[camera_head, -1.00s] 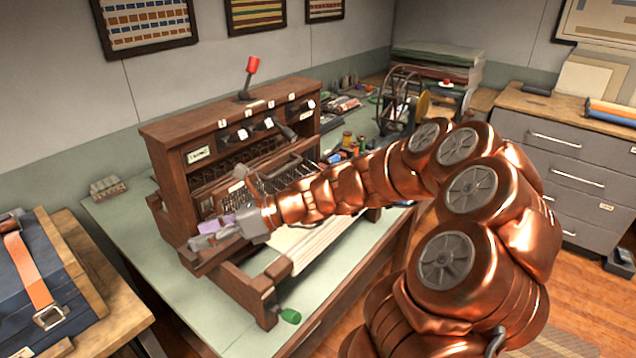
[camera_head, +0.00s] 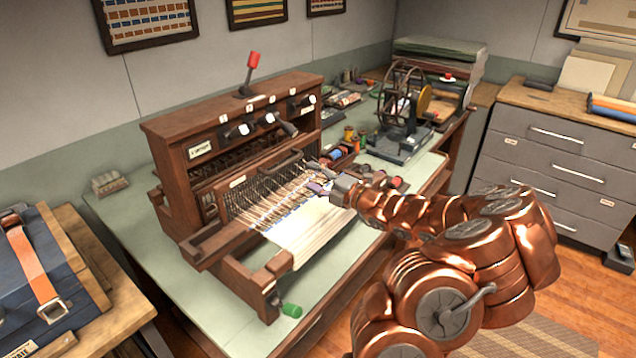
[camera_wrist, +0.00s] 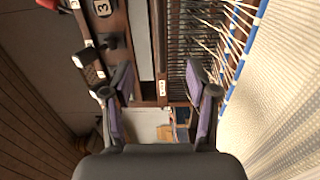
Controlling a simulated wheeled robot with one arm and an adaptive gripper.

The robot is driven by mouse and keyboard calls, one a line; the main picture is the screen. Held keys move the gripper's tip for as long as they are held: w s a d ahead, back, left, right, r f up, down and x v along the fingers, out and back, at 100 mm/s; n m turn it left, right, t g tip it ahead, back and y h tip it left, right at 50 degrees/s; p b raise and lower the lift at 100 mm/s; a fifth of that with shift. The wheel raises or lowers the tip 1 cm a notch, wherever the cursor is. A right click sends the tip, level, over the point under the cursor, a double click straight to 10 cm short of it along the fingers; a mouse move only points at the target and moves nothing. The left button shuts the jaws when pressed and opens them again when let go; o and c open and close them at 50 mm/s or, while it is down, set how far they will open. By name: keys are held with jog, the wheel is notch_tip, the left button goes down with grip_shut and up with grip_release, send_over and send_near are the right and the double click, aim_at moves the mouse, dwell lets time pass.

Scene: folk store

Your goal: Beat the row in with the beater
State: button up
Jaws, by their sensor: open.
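The wooden loom (camera_head: 175,132) stands on the green-topped table. Its beater (camera_head: 237,182), a wooden-topped frame with a comb of thin upright wires, stands behind the woven cloth (camera_head: 308,235). A dark handle (camera_head: 283,162) shows on the beater's top. White and blue threads lie at the cloth's far edge. My gripper (camera_head: 316,177) is open and empty over the right end of the beater and cloth. In the wrist view my spread fingers (camera_wrist: 161,92) have the wire comb (camera_wrist: 187,45) and a labelled wooden part beyond them; I cannot tell whether they touch.
A red-knobbed lever (camera_head: 252,68) rises from the loom's top. Spools (camera_head: 350,136) and a winding wheel (camera_head: 402,100) stand to the right. A strapped blue case (camera_head: 40,275) sits at left.

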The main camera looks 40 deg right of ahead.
aim_at(287, 165)
jog(key=x, duration=0.5)
jog(key=shift+a+r, duration=0.1)
jog(key=shift+r, duration=0.05)
jog(key=shift+p+x, duration=0.55)
jog(key=shift+x, duration=1.15)
grip_shut()
jog(key=shift+s, duration=0.1)
